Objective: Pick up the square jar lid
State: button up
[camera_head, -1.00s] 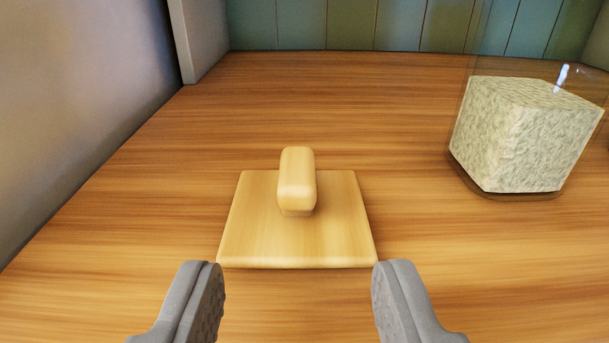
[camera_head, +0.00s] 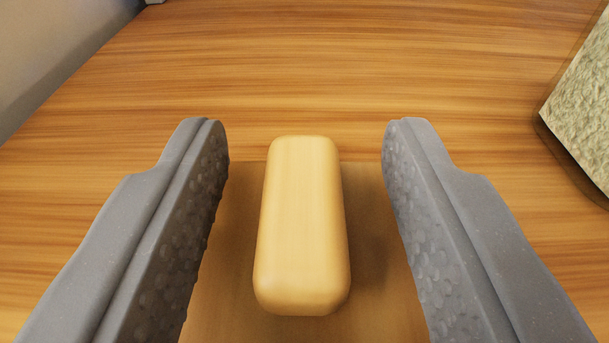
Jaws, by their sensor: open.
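The square jar lid (camera_head: 232,285) is a light wooden plate lying flat on the wooden surface. Its raised bar handle (camera_head: 302,225) stands up at its middle and points away from me. My gripper (camera_head: 305,135) is open, with one grey finger on each side of the handle. There is a clear gap between the handle and each finger, and neither touches it. The fingers and the picture's bottom edge hide parts of the plate.
A glass jar (camera_head: 545,120) with a rough pale green block (camera_head: 585,105) in it stands at the right, partly out of view. A grey wall (camera_head: 50,50) is at the upper left. The wooden surface (camera_head: 330,70) beyond the lid is clear.

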aim_at(301, 187)
grip_shut()
jog(key=shift+r, duration=0.1)
jog(key=shift+r, duration=0.8)
notch_tip(301, 187, up, 2)
jog(key=shift+p, duration=0.45)
jog(key=s+d+b, duration=0.1)
jog(key=s+b, duration=0.3)
jog(key=s, duration=0.3)
jog(key=s+d+r+b, duration=0.1)
jog(key=s+b, duration=0.3)
jog(key=s, duration=0.4)
jog(key=shift+s+d, duration=0.2)
jog(key=shift+d, duration=0.55)
